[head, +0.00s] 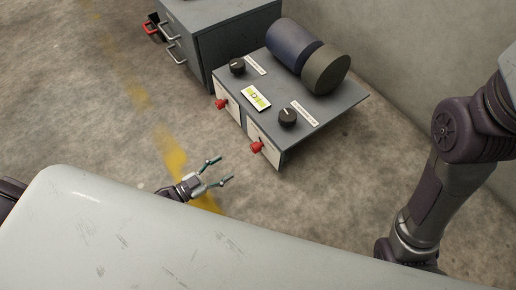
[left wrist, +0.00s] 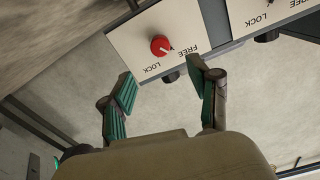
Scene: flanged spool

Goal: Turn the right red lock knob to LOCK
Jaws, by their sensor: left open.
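The right red lock knob (head: 257,147) sits on the right white panel (head: 264,142) on the front of a grey box. In the left wrist view the red knob (left wrist: 159,45) shows close up between upside-down FREE and LOCK labels; a small mark at its edge lies on the FREE side. My left gripper (head: 217,173) is open and empty, in front of and to the left of the knob, apart from it. In the left wrist view its fingers (left wrist: 161,84) are spread, with the knob beyond the gap. My right gripper is out of view; only my right arm shows.
The left red knob (head: 221,104) is on the neighbouring panel. A grey cabinet (head: 229,40) stands behind. The floor before the box is clear.

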